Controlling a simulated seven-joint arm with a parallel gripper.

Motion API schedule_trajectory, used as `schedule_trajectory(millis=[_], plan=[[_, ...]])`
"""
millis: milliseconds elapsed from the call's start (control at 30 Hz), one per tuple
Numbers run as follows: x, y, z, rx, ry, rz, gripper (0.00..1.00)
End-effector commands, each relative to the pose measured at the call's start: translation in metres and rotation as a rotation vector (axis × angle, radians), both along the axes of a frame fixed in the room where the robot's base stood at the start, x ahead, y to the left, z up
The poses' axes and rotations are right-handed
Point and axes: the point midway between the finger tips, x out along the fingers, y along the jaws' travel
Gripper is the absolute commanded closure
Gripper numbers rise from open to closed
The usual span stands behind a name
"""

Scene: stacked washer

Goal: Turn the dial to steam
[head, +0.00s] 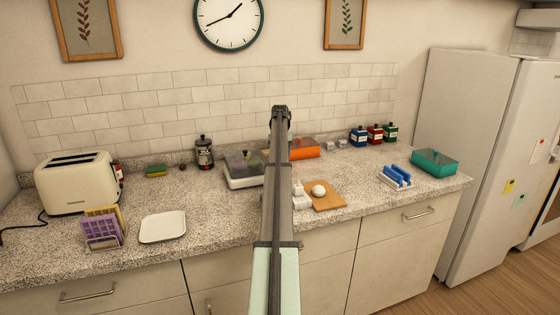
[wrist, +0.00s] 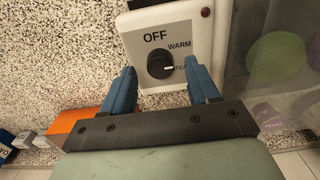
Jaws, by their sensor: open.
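The dial (wrist: 158,65) is a round black knob on a white panel (wrist: 205,35) in the wrist view. The panel reads OFF and WARM, with a third label partly hidden that shows letters like "TEA". A white mark on the knob points right, toward that third label. My gripper (wrist: 159,66) is open, one blue finger on either side of the dial. I cannot tell whether the fingers touch it. In the head view, the white appliance (head: 243,183) with a dark see-through lid stands on the counter; my arm hides its right part and my gripper.
The appliance's clear cover (wrist: 240,60) stands close right of my fingers. An orange container (head: 305,148) is to its right in the head view, and a cutting board (head: 328,203) with a white round item lies in front. A white plate (head: 163,227) lies left.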

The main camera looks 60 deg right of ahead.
Motion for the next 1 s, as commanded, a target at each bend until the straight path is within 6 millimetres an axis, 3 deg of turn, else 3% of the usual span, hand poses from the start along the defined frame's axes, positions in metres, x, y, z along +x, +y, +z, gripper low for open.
schedule_trajectory(millis=[200, 500, 1000], plan=[[0.000, 0.000, -0.014, 0.000, 0.000, 0.000, 0.40], [0.000, 0.000, -0.015, 0.000, 0.000, 0.000, 0.40], [0.000, 0.000, -0.015, 0.000, 0.000, 0.000, 0.87]])
